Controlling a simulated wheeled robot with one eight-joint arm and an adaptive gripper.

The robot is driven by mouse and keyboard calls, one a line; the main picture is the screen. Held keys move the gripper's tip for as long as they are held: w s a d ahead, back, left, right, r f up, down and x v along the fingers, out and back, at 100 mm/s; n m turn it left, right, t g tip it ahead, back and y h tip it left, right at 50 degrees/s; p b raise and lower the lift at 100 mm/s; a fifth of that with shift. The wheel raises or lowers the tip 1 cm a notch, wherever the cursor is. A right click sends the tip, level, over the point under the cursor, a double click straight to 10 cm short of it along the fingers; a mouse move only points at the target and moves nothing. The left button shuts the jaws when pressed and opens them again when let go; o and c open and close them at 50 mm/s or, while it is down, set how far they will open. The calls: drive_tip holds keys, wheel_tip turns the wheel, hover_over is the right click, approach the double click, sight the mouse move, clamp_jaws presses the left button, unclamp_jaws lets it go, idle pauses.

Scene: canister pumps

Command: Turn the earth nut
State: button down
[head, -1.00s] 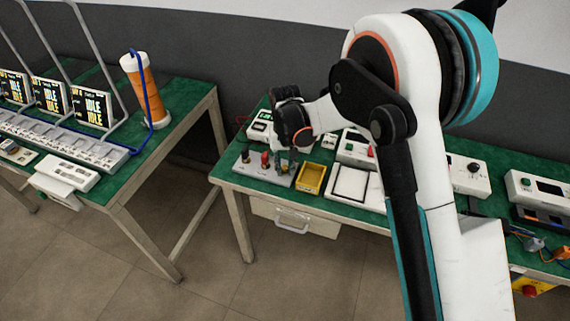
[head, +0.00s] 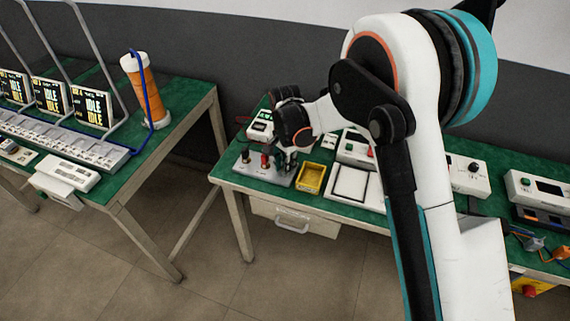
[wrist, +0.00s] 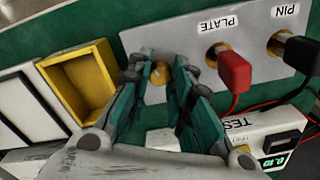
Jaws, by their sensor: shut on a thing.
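The earth nut is a small brass nut (wrist: 159,71) on the grey terminal plate (wrist: 157,94), left of the two labelled terminals in the wrist view. My gripper (wrist: 158,77) is shut on it, with one teal finger on each side. The fingers partly cover the nut, and no label shows beside it. In the head view my gripper (head: 286,160) is low over the plate, and the nut is hidden there.
The PLATE terminal with its red plug (wrist: 234,69) is close to my right finger. The PIN terminal's black plug (wrist: 301,54) is farther right. A yellow tray (wrist: 77,82) stands left. A tester (wrist: 262,136) with red and black leads is near.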

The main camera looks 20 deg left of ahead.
drive_tip(key=shift+m, duration=0.5)
drive_tip(key=c, duration=1.4)
unclamp_jaws()
wheel_tip(320, 180, up, 12)
idle(0.4)
